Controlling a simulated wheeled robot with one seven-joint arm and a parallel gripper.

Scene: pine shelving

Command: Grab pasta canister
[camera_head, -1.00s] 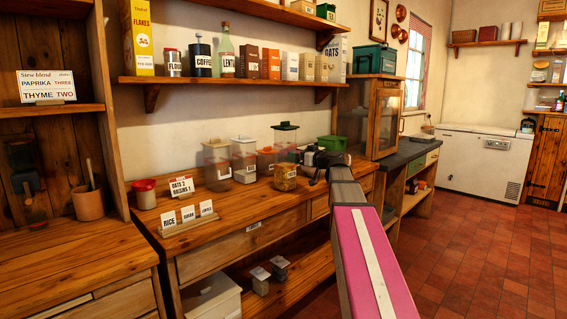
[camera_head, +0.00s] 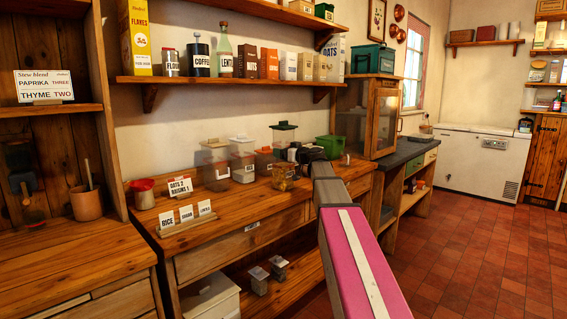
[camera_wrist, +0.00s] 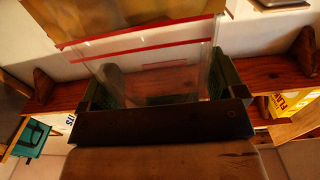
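The pasta canister (camera_head: 282,182) is a clear jar with yellowish contents on the wooden counter in the head view. My gripper (camera_head: 303,157) is right behind it at the counter. In the wrist view, the clear canister (camera_wrist: 155,62) with red bands fills the space ahead of my gripper (camera_wrist: 165,92). Its yellowish contents show at the top of that upside-down picture. The two dark green fingers are wide apart at its left and right sides. I see no clear closing contact. The dark palm bar hides the near end of the canister.
Clear canisters (camera_head: 242,162) stand left of and behind my gripper. A green bin (camera_head: 331,147) stands to the right. A label card (camera_head: 180,187) and name cards (camera_head: 187,216) are at left. A shelf (camera_head: 228,80) with boxes runs above.

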